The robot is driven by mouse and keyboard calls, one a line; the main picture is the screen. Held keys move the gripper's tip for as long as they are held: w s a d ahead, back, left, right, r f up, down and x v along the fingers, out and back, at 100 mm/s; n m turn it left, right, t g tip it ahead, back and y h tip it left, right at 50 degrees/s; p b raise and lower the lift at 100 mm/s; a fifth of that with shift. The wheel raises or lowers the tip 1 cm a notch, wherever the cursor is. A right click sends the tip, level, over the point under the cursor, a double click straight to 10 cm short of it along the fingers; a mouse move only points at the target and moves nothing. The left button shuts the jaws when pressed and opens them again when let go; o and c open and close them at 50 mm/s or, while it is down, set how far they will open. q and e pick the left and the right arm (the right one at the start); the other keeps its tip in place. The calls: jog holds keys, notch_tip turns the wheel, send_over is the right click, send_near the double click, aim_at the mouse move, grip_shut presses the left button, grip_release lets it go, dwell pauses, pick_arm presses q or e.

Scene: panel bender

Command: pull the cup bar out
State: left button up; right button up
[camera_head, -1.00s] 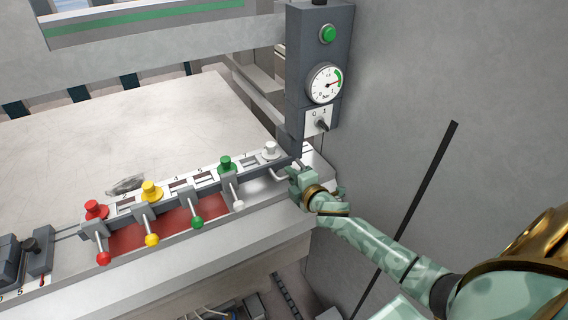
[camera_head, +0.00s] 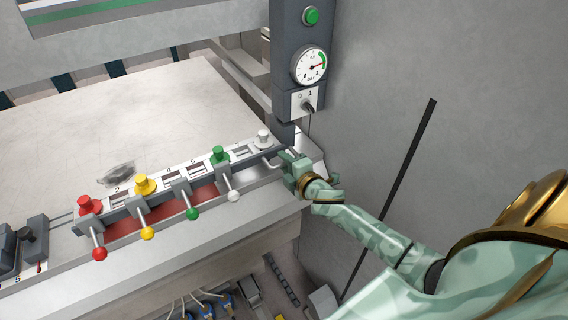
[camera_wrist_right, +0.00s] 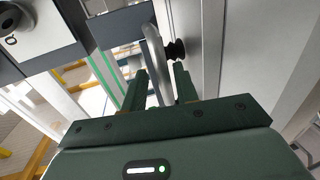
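The cup bar (camera_head: 130,206) lies along the front of the bed, carrying red, yellow, green and white cups and several ball-ended levers. A pale bent handle (camera_head: 270,164) is at its right end; the handle also shows in the right wrist view (camera_wrist_right: 156,55), between the fingers. My right gripper (camera_head: 290,159) is at this handle, with its fingers on either side of it (camera_wrist_right: 160,88), and appears shut on it. Finger contact is partly hidden by the gripper body. My left gripper is not in view.
A control post (camera_head: 300,70) with a green button, gauge and switch stands just behind my right gripper. A grey wall is to the right. A dark clamp block (camera_head: 36,240) sits left of the bar. The bed (camera_head: 110,110) behind is mostly bare.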

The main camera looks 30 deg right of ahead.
jog(key=shift+f, duration=0.1)
jog(key=shift+s, duration=0.4)
jog(key=v, duration=1.5)
jog(key=shift+s+r+p, duration=0.3)
jog(key=shift+r+p, duration=0.05)
jog(key=shift+p, duration=0.05)
jog(key=shift+a, duration=0.1)
